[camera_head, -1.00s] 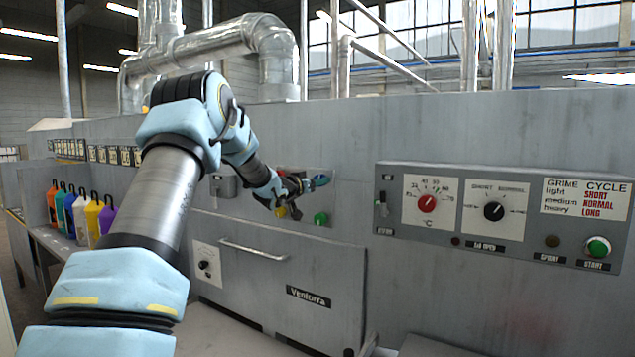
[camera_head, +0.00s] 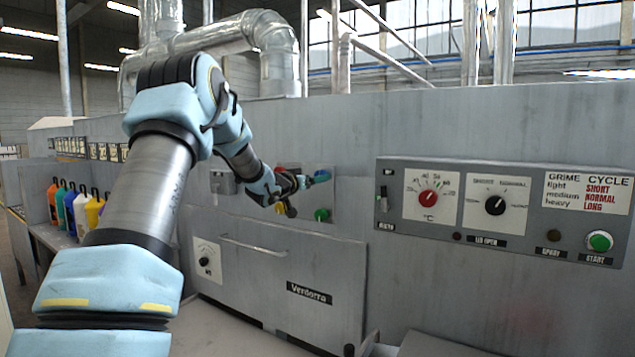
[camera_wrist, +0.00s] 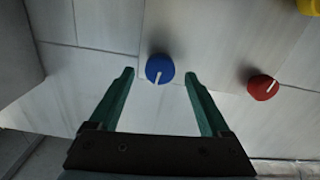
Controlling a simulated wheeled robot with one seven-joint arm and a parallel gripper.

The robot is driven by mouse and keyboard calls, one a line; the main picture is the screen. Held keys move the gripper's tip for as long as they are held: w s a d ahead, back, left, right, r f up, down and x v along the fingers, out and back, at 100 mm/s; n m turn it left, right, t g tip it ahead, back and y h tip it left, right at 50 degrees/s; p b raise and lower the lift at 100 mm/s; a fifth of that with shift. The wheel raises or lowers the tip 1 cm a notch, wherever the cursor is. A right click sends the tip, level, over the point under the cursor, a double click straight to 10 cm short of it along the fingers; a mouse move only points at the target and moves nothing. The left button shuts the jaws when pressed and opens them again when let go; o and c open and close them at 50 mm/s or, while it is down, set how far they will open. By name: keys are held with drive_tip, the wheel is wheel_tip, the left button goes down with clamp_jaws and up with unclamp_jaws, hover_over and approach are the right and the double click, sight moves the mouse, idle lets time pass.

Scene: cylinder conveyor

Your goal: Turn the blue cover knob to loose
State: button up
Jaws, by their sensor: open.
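The blue knob (camera_wrist: 160,69) is round with a white pointer line, which points down towards my gripper in the wrist view. It sits on a pale metal panel. My gripper (camera_wrist: 158,77) is open, with one green finger on each side of the knob in that view. In the head view my gripper (camera_head: 308,181) is at the small knob panel, and the blue knob (camera_head: 322,174) is partly hidden by the fingers.
A red knob (camera_wrist: 263,87) sits to the right in the wrist view, with a yellow knob (camera_wrist: 310,5) at the top corner. A green knob (camera_head: 321,215) is below my gripper in the head view. A control box (camera_head: 500,212) juts from the wall at right.

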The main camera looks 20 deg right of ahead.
drive_tip(key=b+v, duration=0.2)
drive_tip(key=v, duration=0.6)
drive_tip(key=shift+b, duration=0.3)
drive_tip(key=shift+s, duration=0.1)
drive_tip(key=s+a+f+n+g+y, duration=0.1)
drive_tip(key=s+a+f+n+y, duration=0.1)
drive_tip(key=s+a+f+y, duration=0.45)
drive_tip(key=s+a+f+n+g+y, duration=0.2)
drive_tip(key=s+a+f+n+y, duration=0.15)
drive_tip(key=a+f, duration=0.55)
drive_tip(key=s+a+f+g+y, duration=0.1)
drive_tip(key=s+a+f+g, duration=0.1)
drive_tip(key=s, duration=0.6)
drive_tip(key=s+a+f+n+g+y, duration=0.1)
drive_tip(key=s+a+f+g, duration=0.2)
drive_tip(key=s, duration=0.6)
drive_tip(key=s+a+f+g+y, duration=0.1)
drive_tip(key=s+a+f+g, duration=0.1)
drive_tip(key=s, duration=0.6)
drive_tip(key=shift+s+a+f+g, duration=0.3)
drive_tip(key=shift+a+f, duration=0.4)
drive_tip(key=shift+a, duration=0.2)
drive_tip(key=shift+n, duration=0.25)
